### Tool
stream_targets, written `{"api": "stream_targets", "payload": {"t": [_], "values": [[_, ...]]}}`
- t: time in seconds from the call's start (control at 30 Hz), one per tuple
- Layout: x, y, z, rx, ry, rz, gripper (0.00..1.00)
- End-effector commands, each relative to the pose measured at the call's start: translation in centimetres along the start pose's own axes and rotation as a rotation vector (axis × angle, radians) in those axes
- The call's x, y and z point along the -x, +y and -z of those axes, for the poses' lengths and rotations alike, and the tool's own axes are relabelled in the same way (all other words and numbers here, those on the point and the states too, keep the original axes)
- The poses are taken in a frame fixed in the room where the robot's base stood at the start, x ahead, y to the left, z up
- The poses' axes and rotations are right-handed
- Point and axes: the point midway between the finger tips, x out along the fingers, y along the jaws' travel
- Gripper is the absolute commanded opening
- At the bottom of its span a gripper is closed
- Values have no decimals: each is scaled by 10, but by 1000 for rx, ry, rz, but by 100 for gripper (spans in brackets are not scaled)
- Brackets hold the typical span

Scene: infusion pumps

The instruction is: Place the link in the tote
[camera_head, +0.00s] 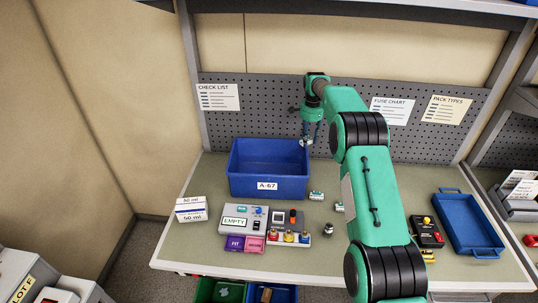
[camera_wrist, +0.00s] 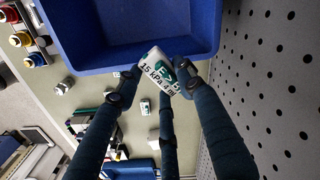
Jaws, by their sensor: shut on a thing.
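The blue tote (camera_head: 242,184), labelled A-67, stands open on the bench and looks empty. My gripper (camera_head: 307,141) is above the bench by the tote's back right corner. In the wrist view my gripper's fingers (camera_wrist: 159,78) are shut on a small white link (camera_wrist: 153,67) with a green mark and the print "15 kPa 4 ml". The link appears close to the tote's rim in that view, where the blue tote wall (camera_wrist: 206,40) shows behind it. I cannot tell its exact height over the rim. In the head view the link is barely visible at the fingertips.
Small white pieces (camera_head: 316,196) lie right of the tote. In front stands a pump panel (camera_head: 235,222) marked EMPTY, with a white 50 ml box (camera_head: 191,209) to its left. A blue tray (camera_head: 470,226) and a black device (camera_head: 427,237) are at right. A perforated board (camera_head: 260,110) stands behind.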

Motion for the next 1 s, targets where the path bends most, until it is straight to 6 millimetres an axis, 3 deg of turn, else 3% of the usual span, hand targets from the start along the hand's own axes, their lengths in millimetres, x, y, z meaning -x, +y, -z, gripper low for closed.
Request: {"api": "stream_targets", "payload": {"t": [0.3,0.5,0.73,1.0], "values": [[2,-41,-88,493,-2,0,12],[1,-58,-130,735,-1,2,12],[1,-69,-165,933,-1,2,12],[-60,-68,-164,937,-3,0,12]]}}
